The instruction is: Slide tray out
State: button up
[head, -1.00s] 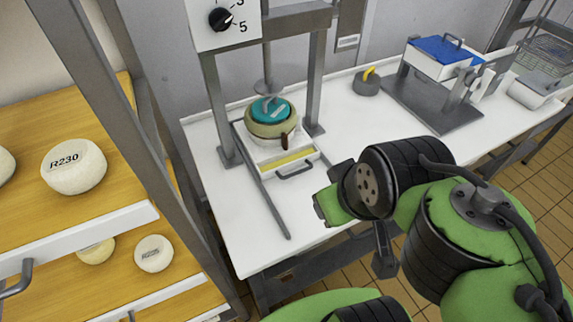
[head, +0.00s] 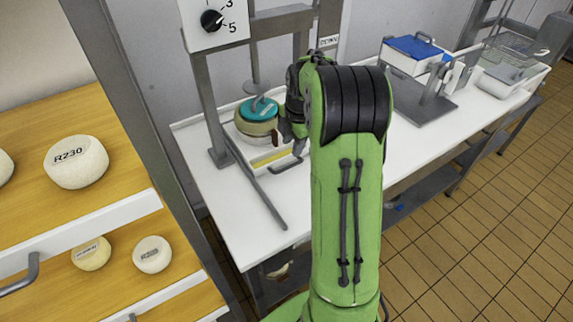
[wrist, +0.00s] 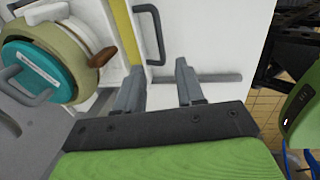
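The white tray (head: 254,153) with a yellow front strip and a dark bar handle (head: 288,165) sits in the press, low under a round beige mould (head: 257,124) with a teal lid. In the wrist view the yellow strip (wrist: 124,28) and the handle (wrist: 156,35) show near the top centre. My gripper (wrist: 161,66) is open and empty there, its two grey fingers apart with tips just short of the handle; contact cannot be told. In the head view my arm hides the gripper's far side, and the gripper (head: 297,147) is close to the handle.
A grey guide bar (head: 262,187) runs along the bench left of the tray. Press posts (head: 209,110) stand beside the mould. Blue-lidded box (head: 412,53) stands on the right of the bench. A cheese shelf (head: 100,225) is at left. The front of the white bench (head: 240,225) is clear.

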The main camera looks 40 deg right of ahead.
aim_at(289, 167)
jog(key=f, duration=0.3)
jog(key=w+f+b, duration=0.1)
jog(key=f, duration=0.5)
jog(key=shift+w+f+b, duration=0.2)
jog(key=shift+w+b, duration=0.1)
jog(key=shift+w, duration=0.1)
jog(key=shift+c, duration=0.3)
grip_shut()
